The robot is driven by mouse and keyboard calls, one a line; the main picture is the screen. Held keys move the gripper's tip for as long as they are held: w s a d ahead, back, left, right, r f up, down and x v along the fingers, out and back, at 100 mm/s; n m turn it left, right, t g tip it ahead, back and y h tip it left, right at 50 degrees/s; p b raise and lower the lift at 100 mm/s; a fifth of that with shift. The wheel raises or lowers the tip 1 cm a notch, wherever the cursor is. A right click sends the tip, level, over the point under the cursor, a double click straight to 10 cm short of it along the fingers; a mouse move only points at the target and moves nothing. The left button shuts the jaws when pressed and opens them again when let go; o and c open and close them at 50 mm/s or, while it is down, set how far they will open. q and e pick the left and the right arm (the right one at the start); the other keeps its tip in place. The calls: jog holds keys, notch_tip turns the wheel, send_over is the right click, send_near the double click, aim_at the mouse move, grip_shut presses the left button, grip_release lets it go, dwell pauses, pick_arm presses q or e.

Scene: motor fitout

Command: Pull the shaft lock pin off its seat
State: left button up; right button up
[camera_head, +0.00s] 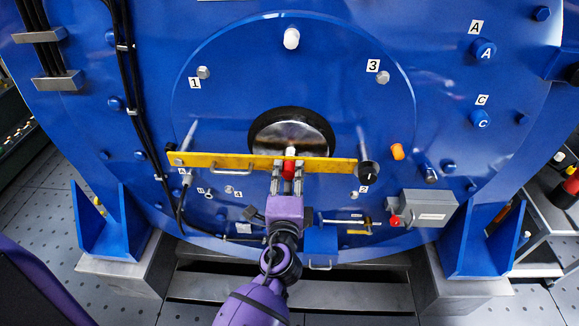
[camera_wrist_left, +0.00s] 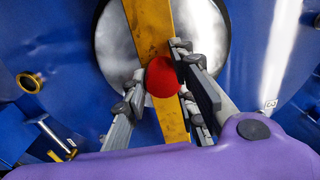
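The shaft lock pin appears to be the red-headed pin (camera_head: 289,170) at the middle of the yellow bar (camera_head: 225,161). The bar lies across the front of the round metal shaft end. The red head also shows in the left wrist view (camera_wrist_left: 163,77), in front of the yellow bar (camera_wrist_left: 151,25). My left gripper (camera_head: 288,178) has a finger on each side of the red head, close against it, and looks shut on it. The pin's seat and lower part are hidden. My right gripper is not in view.
The blue motor face carries several bolts and labelled plugs. A black round knob (camera_head: 368,170) is at the bar's right end, and a handle (camera_head: 232,170) is on its left part. A grey box (camera_head: 424,209) is at lower right. Black cables (camera_head: 139,108) run down the left.

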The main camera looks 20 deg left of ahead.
pick_arm(q)
jog(key=shift+r, duration=0.1)
grip_shut()
jog(key=shift+r, duration=0.1)
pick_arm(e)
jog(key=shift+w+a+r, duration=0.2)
pick_arm(q)
jog(key=shift+s+d, duration=0.1)
jog(key=shift+s, duration=0.05)
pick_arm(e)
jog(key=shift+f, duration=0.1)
pick_arm(q)
jog(key=shift+s, duration=0.15)
jog(key=shift+s+d, duration=0.2)
jog(key=shift+s, duration=0.45)
jog(key=shift+s+d, duration=0.15)
jog(key=shift+s, duration=0.35)
jog(key=shift+b+v, duration=0.55)
jog(key=shift+v, duration=0.7)
jog(key=shift+s, duration=0.35)
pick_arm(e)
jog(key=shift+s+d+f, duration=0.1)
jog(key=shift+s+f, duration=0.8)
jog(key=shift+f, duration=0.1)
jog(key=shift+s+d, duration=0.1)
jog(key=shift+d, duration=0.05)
